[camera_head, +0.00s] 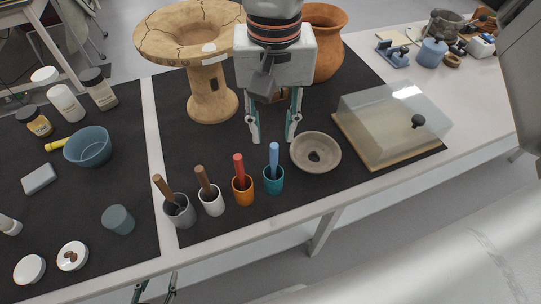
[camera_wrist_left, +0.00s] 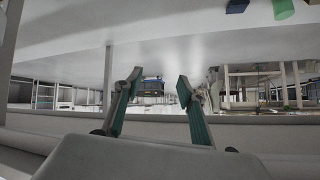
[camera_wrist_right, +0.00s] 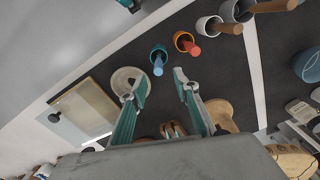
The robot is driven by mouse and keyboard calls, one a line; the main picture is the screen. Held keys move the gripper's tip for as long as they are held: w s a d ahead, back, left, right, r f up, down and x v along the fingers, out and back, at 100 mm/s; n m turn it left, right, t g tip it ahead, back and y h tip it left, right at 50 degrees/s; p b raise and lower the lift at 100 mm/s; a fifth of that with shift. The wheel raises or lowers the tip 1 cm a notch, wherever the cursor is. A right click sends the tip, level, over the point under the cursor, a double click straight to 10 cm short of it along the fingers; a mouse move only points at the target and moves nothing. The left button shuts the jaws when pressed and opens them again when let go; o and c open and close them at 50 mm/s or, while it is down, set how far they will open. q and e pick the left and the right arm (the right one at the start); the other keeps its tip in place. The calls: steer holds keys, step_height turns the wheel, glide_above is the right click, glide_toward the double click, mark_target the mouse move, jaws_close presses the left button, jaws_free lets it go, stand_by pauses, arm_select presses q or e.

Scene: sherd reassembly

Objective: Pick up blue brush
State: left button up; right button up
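The blue brush (camera_head: 274,157) stands in a teal cup (camera_head: 273,184), its handle up, at the right end of a row of cups on the black mat. Its bristles are hidden in the cup. In the right wrist view the blue brush (camera_wrist_right: 158,67) lies just beyond the gap between my fingertips. My right gripper (camera_head: 273,138) is open and empty, pointing down behind the brush, apart from it. It also shows open in the right wrist view (camera_wrist_right: 162,75). My left gripper (camera_wrist_left: 158,80) is open and empty; it shows partly at the head view's bottom edge, below the table's front edge.
Left of the teal cup stand an orange cup (camera_head: 242,196), a white cup (camera_head: 212,206) and a grey cup (camera_head: 180,215), each with a brush. A pale bowl (camera_head: 330,162) is close on the right. A clear-lidded box (camera_head: 385,120) and clay vessels (camera_head: 212,100) stand around.

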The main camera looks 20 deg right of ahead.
mark_target(274, 145)
step_height(274, 145, down, 8)
steer(key=shift+s+d+r+b, duration=0.1)
steer(key=shift+s+r+b, duration=0.1)
steer(key=shift+b, duration=0.35)
jaws_close()
